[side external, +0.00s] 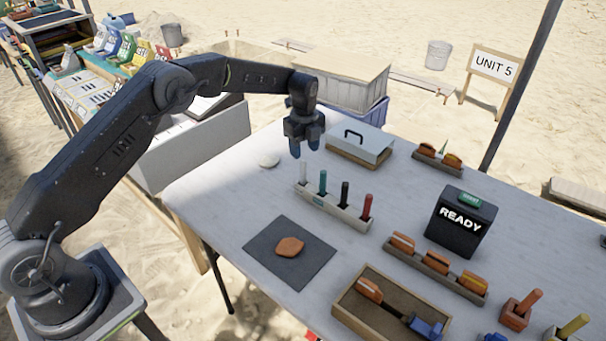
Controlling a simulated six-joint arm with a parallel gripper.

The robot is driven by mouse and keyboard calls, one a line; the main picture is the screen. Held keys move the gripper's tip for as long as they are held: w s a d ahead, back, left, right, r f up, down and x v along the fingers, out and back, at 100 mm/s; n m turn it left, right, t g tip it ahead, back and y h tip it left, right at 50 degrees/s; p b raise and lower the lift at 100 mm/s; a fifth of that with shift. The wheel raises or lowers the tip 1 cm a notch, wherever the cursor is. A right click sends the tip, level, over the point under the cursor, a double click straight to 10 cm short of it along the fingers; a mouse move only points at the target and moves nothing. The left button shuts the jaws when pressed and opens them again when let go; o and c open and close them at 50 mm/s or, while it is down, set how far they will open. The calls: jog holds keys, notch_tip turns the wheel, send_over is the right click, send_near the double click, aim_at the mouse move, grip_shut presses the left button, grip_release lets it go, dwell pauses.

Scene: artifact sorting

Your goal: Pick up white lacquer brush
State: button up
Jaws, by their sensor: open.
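The white lacquer brush (303,172) stands upright at the left end of a pale holder block (332,209) on the table. A teal (323,182), a black (345,192) and a red brush (367,205) stand in the same block to its right. My gripper (306,150) points down above and slightly behind the white brush in the picture, apart from it. Its blue-tipped fingers are open and hold nothing. The lower part of the white brush is hidden in the holder.
A dark mat (262,262) with an orange shard (290,246) lies in front of the holder. A lidded grey box (362,143) is behind it. A black READY box (461,222) and a wooden tray (345,318) are to the right. The table's left part is mostly clear.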

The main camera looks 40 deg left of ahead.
aim_at(303, 178)
notch_tip(303, 178, down, 8)
jog(key=shift+s+a+f, duration=0.1)
jog(key=shift+f, duration=0.15)
jog(key=shift+c, duration=0.3)
grip_shut()
dwell(0.3)
